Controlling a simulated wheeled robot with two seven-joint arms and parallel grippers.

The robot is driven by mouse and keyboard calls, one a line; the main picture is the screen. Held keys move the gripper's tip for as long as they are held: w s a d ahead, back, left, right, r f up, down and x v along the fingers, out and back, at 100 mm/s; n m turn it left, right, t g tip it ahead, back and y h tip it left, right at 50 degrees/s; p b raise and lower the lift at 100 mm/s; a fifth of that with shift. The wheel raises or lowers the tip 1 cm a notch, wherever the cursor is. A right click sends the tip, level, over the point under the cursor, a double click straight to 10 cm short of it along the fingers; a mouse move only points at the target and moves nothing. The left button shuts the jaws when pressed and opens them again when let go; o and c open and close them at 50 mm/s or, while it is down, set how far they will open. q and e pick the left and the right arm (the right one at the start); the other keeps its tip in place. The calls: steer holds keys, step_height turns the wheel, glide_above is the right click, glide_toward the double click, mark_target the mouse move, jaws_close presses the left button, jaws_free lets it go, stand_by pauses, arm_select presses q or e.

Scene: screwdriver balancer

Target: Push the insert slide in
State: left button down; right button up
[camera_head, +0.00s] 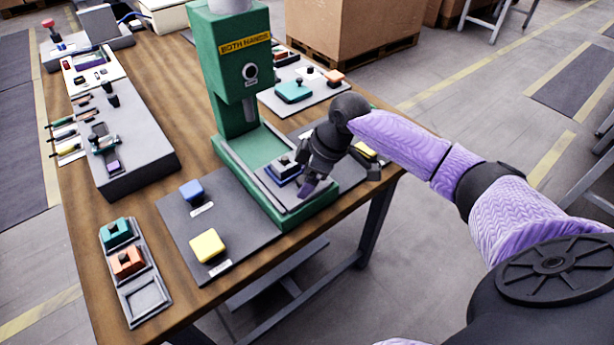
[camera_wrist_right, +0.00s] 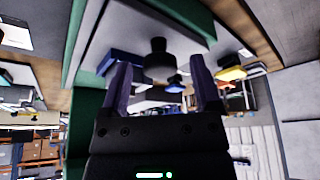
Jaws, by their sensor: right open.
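The insert slide is a grey plate (camera_head: 271,190) on the green base of the press (camera_head: 238,85). A dark blue fixture (camera_head: 281,171) with a dark block on top sits on it. My right gripper (camera_head: 308,188) is just right of the fixture, low over the plate. In the right wrist view my right gripper (camera_wrist_right: 161,85) has its two purple fingers spread, with a black knob (camera_wrist_right: 158,58) showing between them. The grey plate (camera_wrist_right: 103,35) and blue fixture (camera_wrist_right: 125,64) show behind. I cannot tell whether a finger touches the knob. My left gripper is out of view.
A blue button (camera_head: 191,191) and a yellow button (camera_head: 207,246) stand on the grey panel left of the press. A tray (camera_head: 144,300) with a teal and an orange piece lies at the front left. A grey tool block (camera_head: 135,160) stands further left.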

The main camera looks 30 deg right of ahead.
jaws_close()
stand_by(1.4)
